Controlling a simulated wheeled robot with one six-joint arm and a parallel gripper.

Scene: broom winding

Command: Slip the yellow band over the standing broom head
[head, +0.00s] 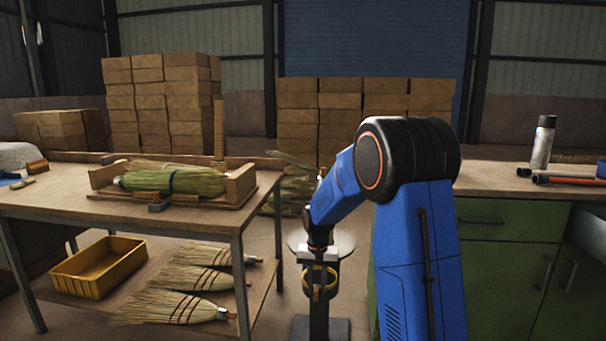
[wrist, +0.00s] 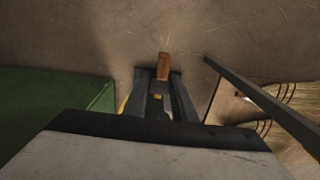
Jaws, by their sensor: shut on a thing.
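The yellow band (head: 331,284) is a ring seen low in the middle of the head view. My gripper (head: 318,272) is shut on it and points down. In the wrist view, a brown-orange piece (wrist: 163,67) shows between the two dark fingers, with bits of yellow beside them. Straw (head: 288,188) shows behind my arm in the head view, partly hidden by it. I cannot tell whether this is the standing broom head. The band looks apart from this straw.
A wooden table (head: 75,205) at left holds a tied broom head (head: 172,180) in a wooden cradle. Its lower shelf has a yellow bin (head: 98,270) and several brooms. A green cabinet (head: 505,255) stands at right. A dark post on a flat base (head: 335,328) is below my gripper.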

